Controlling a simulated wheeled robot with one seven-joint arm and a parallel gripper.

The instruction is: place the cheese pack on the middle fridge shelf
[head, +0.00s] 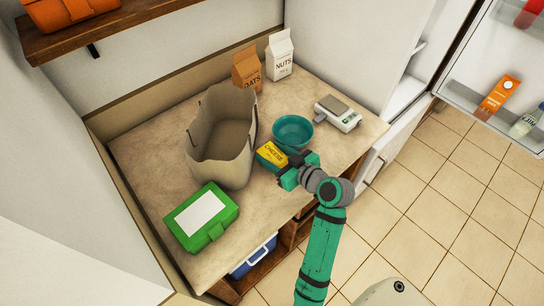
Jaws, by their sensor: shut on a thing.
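The cheese pack (272,152) is yellow with dark lettering and has a teal part at its lower left. My gripper (284,169) is shut on its right end, over the counter beside the teal bowl. Whether the pack touches the counter or the bowl I cannot tell. The fridge stands open at the right; part of its white interior (404,92) shows. A door shelf (465,100) holds an orange carton and a bottle. The middle fridge shelf cannot be made out for certain from here.
The counter (165,165) holds a grey-beige bag (212,158), a green box (228,212), a teal bowl (293,129), a scale (337,115), an oats bag (246,70) and a nuts carton (279,58). The tiled floor (455,185) at right is clear.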

